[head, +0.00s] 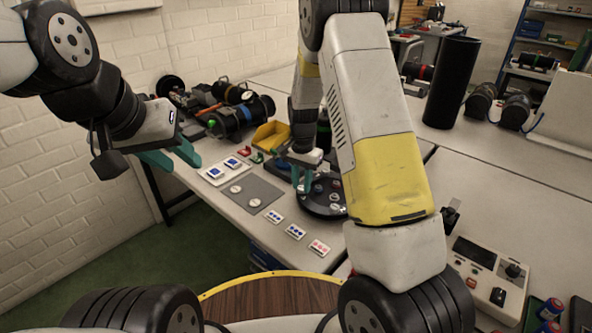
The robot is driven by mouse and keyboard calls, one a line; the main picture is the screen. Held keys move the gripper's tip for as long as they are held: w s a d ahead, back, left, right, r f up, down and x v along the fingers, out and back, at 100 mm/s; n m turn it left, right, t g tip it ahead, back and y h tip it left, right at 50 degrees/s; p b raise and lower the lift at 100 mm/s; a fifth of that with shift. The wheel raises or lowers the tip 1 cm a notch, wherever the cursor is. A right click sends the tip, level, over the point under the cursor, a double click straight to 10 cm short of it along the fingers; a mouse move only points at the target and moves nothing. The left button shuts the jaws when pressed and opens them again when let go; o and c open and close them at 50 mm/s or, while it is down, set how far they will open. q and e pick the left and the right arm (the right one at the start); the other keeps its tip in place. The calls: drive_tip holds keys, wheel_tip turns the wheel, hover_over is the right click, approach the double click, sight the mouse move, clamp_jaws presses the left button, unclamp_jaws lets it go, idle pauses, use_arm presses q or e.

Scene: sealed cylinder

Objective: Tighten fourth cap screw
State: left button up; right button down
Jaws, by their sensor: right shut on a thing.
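A black round cap (322,208) stands on the light table right of the grey mat, with several small round screws (334,197) on its top. My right gripper (302,187) points down over the left side of this cap. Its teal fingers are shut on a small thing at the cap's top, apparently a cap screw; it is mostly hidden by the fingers. My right forearm hides part of the cap's right side. My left gripper (178,158) is at the left, above the floor beside the table, with its teal fingers apart and empty.
A grey mat (262,184) with white discs lies left of the cap. Marked cards (295,231) lie along the front edge. A yellow bin (270,135) and black cylinders (240,115) stand behind. A control box (485,270) is at right, a tall black tube (450,85) behind.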

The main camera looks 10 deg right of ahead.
sight(302, 187)
drive_tip(key=shift+w+r+m, duration=0.15)
drive_tip(key=shift+m, duration=2.15)
drive_tip(key=c, duration=1.2)
unclamp_jaws()
drive_tip(key=shift+o, duration=0.2)
wheel_tip(302, 187, up, 7)
drive_tip(key=shift+f, duration=0.1)
drive_tip(key=shift+r, duration=0.45)
